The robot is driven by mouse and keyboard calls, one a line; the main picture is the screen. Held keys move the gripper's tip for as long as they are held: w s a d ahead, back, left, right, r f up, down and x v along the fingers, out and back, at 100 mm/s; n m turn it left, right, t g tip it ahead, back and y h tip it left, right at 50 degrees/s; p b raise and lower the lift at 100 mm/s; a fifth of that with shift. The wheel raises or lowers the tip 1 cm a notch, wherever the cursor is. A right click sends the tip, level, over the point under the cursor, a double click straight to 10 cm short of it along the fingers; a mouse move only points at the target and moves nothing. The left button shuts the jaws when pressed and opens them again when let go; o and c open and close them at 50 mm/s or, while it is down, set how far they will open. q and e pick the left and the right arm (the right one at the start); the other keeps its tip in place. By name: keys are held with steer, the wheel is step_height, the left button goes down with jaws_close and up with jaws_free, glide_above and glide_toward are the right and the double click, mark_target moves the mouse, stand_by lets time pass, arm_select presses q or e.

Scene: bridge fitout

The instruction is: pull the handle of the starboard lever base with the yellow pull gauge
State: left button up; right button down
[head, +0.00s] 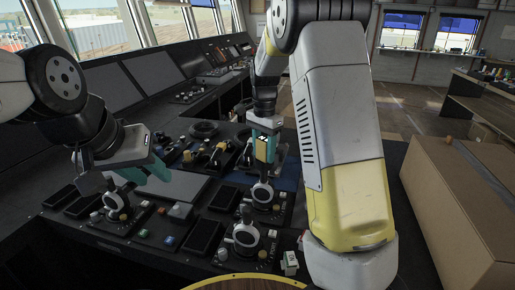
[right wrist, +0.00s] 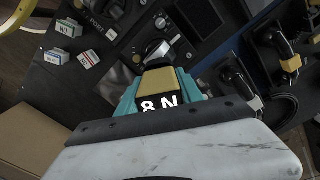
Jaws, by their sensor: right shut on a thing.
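My right gripper (head: 264,150) is shut on the yellow pull gauge, over the console. In the right wrist view the yellow gauge (right wrist: 158,82), marked "8 N", sits between the teal fingers. A lever base (head: 264,197) with a pale round handle stands just below the gauge; the handle also shows past the gauge in the right wrist view (right wrist: 159,50). Whether they touch is unclear. Similar lever bases stand nearer (head: 245,236) and to the left (head: 118,204); no readable label tells which is starboard. My left gripper (head: 147,174) is above the left one; its finger gap is unclear.
Small labelled blocks (right wrist: 54,57) lie on the dark console. Black handsets with yellow parts (right wrist: 286,55) stand at the right in the wrist view. A cardboard box (head: 465,200) is at the right, and a round wooden rim (head: 245,281) is at the front.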

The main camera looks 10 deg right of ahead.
mark_target(263, 139)
steer(key=shift+f, duration=0.3)
stand_by(0.4)
steer(key=shift+f, duration=1.1)
steer(key=shift+f, duration=0.15)
steer(key=shift+w+a, duration=0.35)
steer(key=shift+a, duration=0.45)
steer(key=shift+s+d, duration=0.3)
steer(key=shift+d, duration=0.45)
stand_by(0.3)
steer(key=shift+a, duration=0.1)
stand_by(0.4)
steer(key=shift+r, duration=3.5)
